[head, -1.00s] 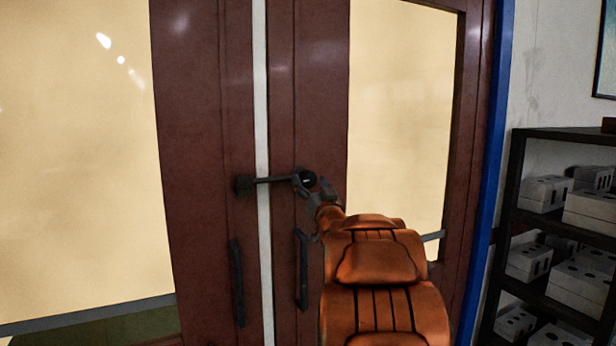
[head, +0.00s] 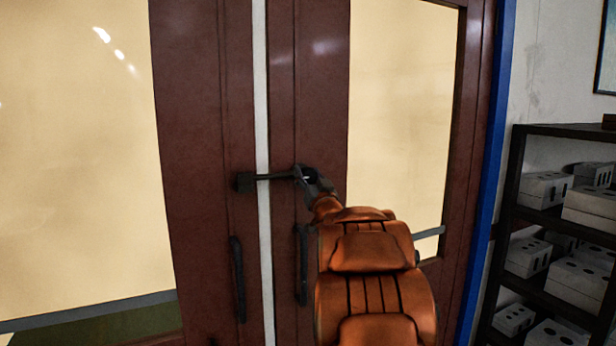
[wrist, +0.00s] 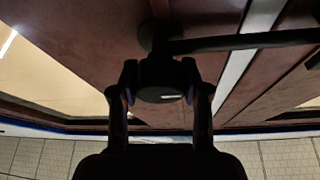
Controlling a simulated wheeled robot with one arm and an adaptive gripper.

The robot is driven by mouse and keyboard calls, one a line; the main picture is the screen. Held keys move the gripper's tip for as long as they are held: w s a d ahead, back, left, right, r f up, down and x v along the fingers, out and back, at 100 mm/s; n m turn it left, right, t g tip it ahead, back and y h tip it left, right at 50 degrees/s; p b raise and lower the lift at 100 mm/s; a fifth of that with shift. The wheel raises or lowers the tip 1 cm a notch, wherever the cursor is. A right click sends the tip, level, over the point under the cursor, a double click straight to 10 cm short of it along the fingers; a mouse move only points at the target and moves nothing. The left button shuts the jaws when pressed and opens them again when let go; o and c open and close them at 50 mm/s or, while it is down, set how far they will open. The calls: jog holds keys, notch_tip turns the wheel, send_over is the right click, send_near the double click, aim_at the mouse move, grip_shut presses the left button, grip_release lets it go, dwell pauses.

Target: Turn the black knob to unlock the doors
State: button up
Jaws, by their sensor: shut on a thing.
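The black knob (wrist: 160,80) sits on the right door, between my gripper's two fingers in the wrist view. My gripper (head: 312,178) is shut on the knob and hides most of it in the head view. A black bar (head: 276,177) runs level from the knob across the pale gap to a dark catch (head: 244,182) on the left door. The two brown doors, left (head: 195,150) and right (head: 323,90), are closed side by side.
Black vertical handles hang below the bar on the left door (head: 238,280) and the right door (head: 302,265). A dark shelf (head: 560,131) with several light boxes stands at the right. A blue frame edge (head: 490,170) borders the right door.

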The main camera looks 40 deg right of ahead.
grip_shut()
